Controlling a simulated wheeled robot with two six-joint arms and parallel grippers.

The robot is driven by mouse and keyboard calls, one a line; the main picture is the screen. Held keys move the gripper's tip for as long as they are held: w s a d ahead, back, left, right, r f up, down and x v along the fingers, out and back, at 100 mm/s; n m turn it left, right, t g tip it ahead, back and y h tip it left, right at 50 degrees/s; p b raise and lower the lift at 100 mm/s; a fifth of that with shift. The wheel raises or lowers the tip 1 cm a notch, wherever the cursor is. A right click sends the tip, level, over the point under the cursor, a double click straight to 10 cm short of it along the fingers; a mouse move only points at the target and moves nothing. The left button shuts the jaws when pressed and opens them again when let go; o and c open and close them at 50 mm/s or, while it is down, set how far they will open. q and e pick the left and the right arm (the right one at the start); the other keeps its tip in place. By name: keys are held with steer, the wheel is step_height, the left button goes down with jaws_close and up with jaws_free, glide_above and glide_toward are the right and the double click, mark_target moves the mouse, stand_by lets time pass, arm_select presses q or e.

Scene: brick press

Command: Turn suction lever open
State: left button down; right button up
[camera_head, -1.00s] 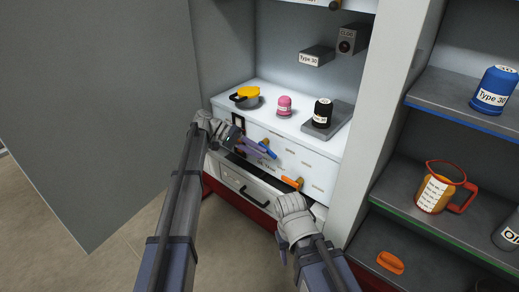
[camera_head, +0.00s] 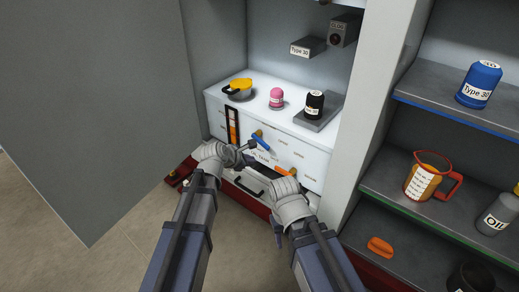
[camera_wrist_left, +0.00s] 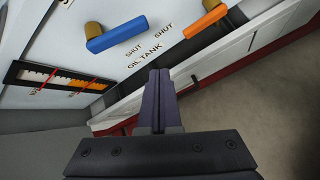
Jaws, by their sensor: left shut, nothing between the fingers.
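A blue lever (camera_head: 260,140) and an orange lever (camera_head: 287,172) stick out of the white front panel of the press. In the left wrist view the blue lever (camera_wrist_left: 117,34) and orange lever (camera_wrist_left: 205,22) sit on brass stems, with "SHUT" marks and "OIL TANK" printed nearby. I cannot read which one is the suction lever. My left gripper (camera_head: 248,155) is shut and empty, just below the blue lever and apart from it. Its closed fingers (camera_wrist_left: 157,98) point at the panel below the lettering. My right gripper (camera_head: 278,234) hangs low at the right, its fingers mostly hidden.
A gauge (camera_head: 232,126) is on the panel left of the blue lever. A yellow-lidded pot (camera_head: 239,89), a pink bottle (camera_head: 276,98) and a black bottle (camera_head: 314,104) stand on the worktop. A drawer handle (camera_head: 248,188) is below. A large grey door (camera_head: 90,110) stands left.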

arm_select(q)
steer(key=w+f+n+b, duration=0.1)
steer(key=w+b, duration=0.1)
steer(key=w+d+f+n+t+b, duration=0.1)
steer(key=w+f+b, duration=0.1)
steer(key=w+d+f+n+y+b, duration=0.1)
steer(key=w+n+b, duration=0.1)
steer(key=w, duration=0.1)
steer(key=shift+f+t, duration=0.25)
steer(key=shift+t, duration=0.15)
steer(key=r+p, duration=0.1)
steer(key=s+r+p, duration=0.1)
steer(key=r, duration=0.1)
steer(key=d+r+p, duration=0.1)
steer(key=p, duration=0.1)
steer(key=shift+s+r, duration=0.15)
steer(key=shift+r, duration=0.1)
